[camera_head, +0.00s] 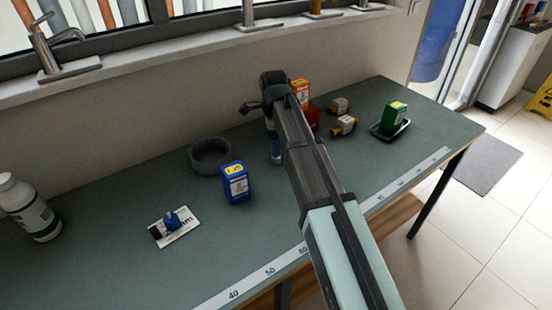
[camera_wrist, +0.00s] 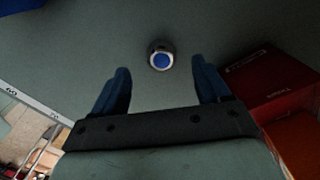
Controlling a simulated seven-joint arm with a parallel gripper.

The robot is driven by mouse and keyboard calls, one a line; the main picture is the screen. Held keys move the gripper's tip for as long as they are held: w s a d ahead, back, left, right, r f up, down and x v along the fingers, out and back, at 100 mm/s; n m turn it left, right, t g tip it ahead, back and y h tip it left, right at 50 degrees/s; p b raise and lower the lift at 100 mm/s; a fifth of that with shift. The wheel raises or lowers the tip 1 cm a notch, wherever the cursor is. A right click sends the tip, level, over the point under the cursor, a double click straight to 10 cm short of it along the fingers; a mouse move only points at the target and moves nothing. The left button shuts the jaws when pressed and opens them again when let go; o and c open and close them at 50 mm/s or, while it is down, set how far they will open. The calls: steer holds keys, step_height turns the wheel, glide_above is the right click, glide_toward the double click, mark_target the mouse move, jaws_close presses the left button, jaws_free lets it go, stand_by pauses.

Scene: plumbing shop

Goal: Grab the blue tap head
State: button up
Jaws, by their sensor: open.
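In the wrist view, a small round tap head (camera_wrist: 160,59) with a blue disc and a pale ring stands on the grey-green tabletop. My gripper (camera_wrist: 160,66) is open, its two blue fingers spread to the left and right of the tap head in the picture. The tap head lies just past the fingertip line, with clear gaps on both sides and no visible contact. In the head view, my gripper (camera_head: 275,153) points down over the middle of the table. The tap head cannot be told apart from the fingers there.
A red box (camera_wrist: 270,85) is close to the right finger. On the table (camera_head: 110,270) are a blue box (camera_head: 236,184), a dark ring (camera_head: 211,156), a card (camera_head: 184,235) bearing a blue-and-black item, an orange box (camera_head: 301,91), brass fittings (camera_head: 344,125) and a green box (camera_head: 394,115) on a tray.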

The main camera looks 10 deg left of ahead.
steer(key=shift+w+d+f, duration=0.1)
steer(key=shift+d+f, duration=0.05)
steer(key=shift+f, duration=1.3)
steer(key=shift+w+d+f, duration=0.1)
steer(key=shift+d+f, duration=0.05)
steer(key=shift+f, duration=1.25)
steer(key=c, duration=1.1)
steer(key=shift+r, duration=0.1)
steer(key=shift+c, duration=0.2)
